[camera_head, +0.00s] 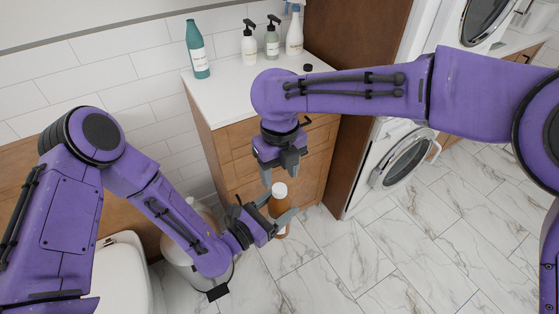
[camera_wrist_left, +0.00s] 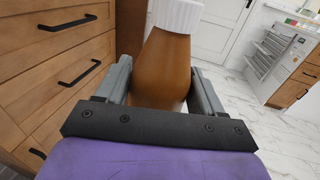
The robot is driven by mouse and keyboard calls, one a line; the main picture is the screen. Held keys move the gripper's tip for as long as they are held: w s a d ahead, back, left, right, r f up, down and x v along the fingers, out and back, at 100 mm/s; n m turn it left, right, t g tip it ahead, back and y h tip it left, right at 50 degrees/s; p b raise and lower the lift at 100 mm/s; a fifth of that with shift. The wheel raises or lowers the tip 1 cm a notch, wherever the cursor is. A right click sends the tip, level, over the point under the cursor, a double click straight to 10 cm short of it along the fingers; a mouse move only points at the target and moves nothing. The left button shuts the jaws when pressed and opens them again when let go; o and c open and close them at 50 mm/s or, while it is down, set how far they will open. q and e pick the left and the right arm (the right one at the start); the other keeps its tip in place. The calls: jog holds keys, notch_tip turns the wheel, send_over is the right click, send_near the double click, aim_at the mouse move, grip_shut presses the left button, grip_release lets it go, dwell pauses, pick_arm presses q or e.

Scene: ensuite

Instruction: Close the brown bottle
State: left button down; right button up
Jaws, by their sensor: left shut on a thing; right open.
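The brown bottle (camera_head: 280,207) is upright in the air in front of the wooden cabinet. It has a white ribbed cap (camera_head: 279,189) on its top, and I cannot tell how tightly the cap sits. My left gripper (camera_head: 279,217) is shut on the bottle's body, one finger on each side. In the left wrist view the bottle (camera_wrist_left: 163,72) stands between the fingers, with the white cap (camera_wrist_left: 178,14) cut by the top edge. My right gripper (camera_head: 279,170) is open, pointing down just above the cap, apart from it and empty.
The white counter (camera_head: 225,92) holds a teal bottle (camera_head: 197,50), several pump and spray bottles and a small dark round thing (camera_head: 307,67). Cabinet drawers (camera_wrist_left: 50,62) are close beside the left gripper. A white toilet (camera_head: 122,268) and bin (camera_head: 185,255) are lower left. Marble floor (camera_head: 370,250) is clear at right.

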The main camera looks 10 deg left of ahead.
aim_at(280, 188)
jog(key=shift+f, duration=2.2)
grip_shut()
jog(key=m, duration=1.6)
jog(key=shift+o, duration=0.3)
grip_release()
